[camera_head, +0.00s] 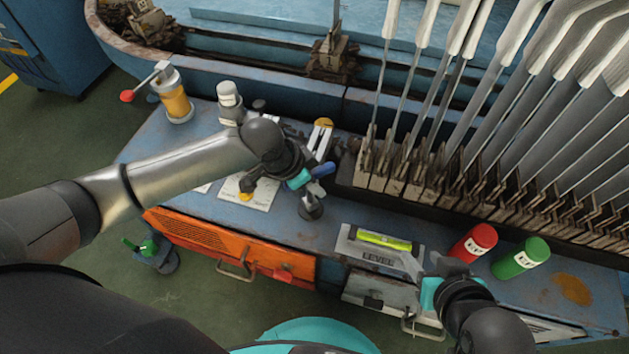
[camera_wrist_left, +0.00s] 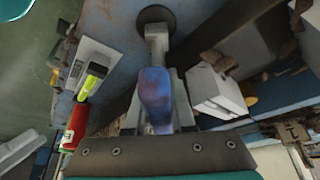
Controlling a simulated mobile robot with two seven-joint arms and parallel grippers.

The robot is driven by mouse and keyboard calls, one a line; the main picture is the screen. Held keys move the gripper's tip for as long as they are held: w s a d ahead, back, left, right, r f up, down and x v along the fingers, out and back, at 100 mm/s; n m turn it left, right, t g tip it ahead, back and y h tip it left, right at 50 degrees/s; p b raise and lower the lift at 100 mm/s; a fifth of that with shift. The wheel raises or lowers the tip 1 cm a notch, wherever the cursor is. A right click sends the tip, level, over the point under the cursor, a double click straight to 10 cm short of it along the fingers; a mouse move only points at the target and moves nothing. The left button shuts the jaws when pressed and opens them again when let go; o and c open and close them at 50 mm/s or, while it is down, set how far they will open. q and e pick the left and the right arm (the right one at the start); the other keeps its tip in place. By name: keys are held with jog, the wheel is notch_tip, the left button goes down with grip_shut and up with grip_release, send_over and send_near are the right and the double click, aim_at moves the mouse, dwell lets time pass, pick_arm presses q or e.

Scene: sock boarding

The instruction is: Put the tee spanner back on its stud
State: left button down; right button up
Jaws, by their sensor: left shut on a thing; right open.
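The tee spanner (camera_head: 323,169) has a blue cross handle and a grey metal shaft. My left gripper (camera_head: 305,174) is shut on its handle, above the workbench. In the left wrist view the blue handle (camera_wrist_left: 155,92) fills the space between the jaws. Its shaft points toward a dark round base (camera_wrist_left: 156,17), which also shows in the head view (camera_head: 311,208) just below the handle. The stud itself is hidden, and I cannot tell whether the shaft's end is seated or apart from it. My right gripper (camera_head: 434,284) is open and empty near the bench's front edge.
A white card (camera_head: 256,196) lies under my left arm. Rows of sock boards (camera_head: 480,110) stand behind. An orange drawer (camera_head: 220,250) is below.

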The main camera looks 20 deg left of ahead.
pick_arm(q)
jog(key=shift+f, duration=0.35)
jog(key=c, duration=0.8)
grip_release()
jog(key=shift+o, duration=0.2)
pick_arm(e)
jog(key=shift+d, duration=0.1)
pick_arm(q)
jog(key=shift+r, duration=0.1)
